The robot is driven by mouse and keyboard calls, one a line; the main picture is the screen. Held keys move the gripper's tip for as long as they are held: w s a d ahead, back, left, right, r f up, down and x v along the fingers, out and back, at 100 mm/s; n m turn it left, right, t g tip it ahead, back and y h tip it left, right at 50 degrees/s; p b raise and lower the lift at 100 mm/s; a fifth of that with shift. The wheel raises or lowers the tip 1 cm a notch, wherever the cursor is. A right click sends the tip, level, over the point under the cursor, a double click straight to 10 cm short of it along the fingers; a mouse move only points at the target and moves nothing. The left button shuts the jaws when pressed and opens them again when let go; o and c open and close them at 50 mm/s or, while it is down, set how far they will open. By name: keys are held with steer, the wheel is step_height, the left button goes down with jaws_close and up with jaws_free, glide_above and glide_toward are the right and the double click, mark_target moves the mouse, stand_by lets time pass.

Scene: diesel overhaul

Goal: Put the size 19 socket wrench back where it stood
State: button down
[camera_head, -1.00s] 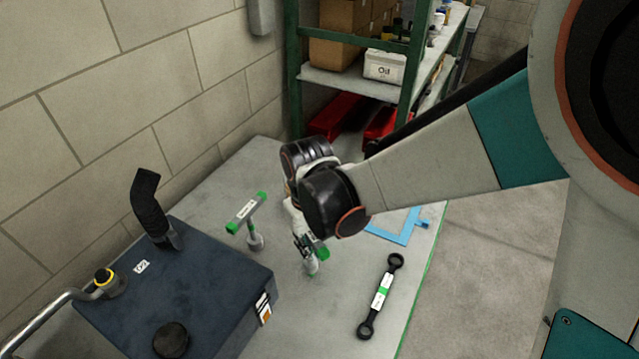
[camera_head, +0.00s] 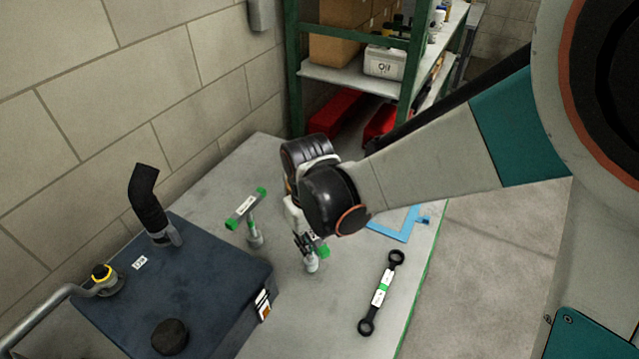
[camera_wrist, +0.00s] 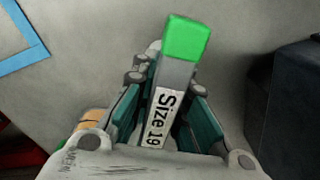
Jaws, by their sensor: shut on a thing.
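The size 19 socket wrench (camera_wrist: 168,105) is a T-shaped tool with a green-ended bar and a "Size 19" label, seen close in the wrist view. My gripper (camera_wrist: 166,118) is shut on it, with a teal finger on each side of the bar. In the head view my gripper (camera_head: 306,238) holds the wrench (camera_head: 312,262) upright over the bench. Its socket end is at or just above the bench top; I cannot tell if it touches. My wrist hides part of its bar.
A second T-wrench (camera_head: 254,238) with green ends stands to the left on the grey bench (camera_head: 340,290). A black ring spanner (camera_head: 381,293) lies to the right. A blue frame (camera_head: 405,232) lies behind it. A dark blue tank (camera_head: 190,285) fills the front left.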

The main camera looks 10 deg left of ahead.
steer(key=shift+f+b, duration=0.6)
steer(key=shift+f, duration=0.2)
steer(key=c, duration=0.9)
jaws_free()
steer(key=shift+c, duration=0.2)
steer(key=shift+s+r+p, duration=0.1)
steer(key=shift+r+p, duration=3.05)
steer(key=shift+r, duration=1.45)
